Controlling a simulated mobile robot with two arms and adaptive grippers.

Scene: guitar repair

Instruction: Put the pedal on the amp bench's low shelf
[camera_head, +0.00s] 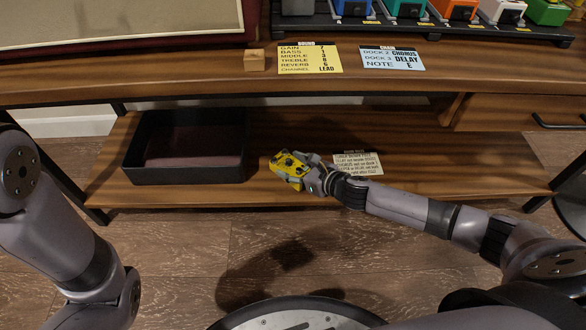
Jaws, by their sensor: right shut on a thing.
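A yellow pedal (289,164) with dark knobs shows near the middle of the head view, over the bench's low wooden shelf (430,163). My right gripper (306,177) is shut on the pedal, reaching in from the right. The gripper hides part of the pedal's right side. I cannot tell whether the pedal touches the shelf or is held just above it. My left arm stands at the left of the view, and its gripper is not in view.
A black open tray (185,178) sits on the shelf's left part. A printed card (358,164) lies right of the pedal. The bench top (180,72) overhangs the shelf, carrying a yellow note (309,58), a blue note (391,58) and several coloured pedals. The shelf's right part is clear.

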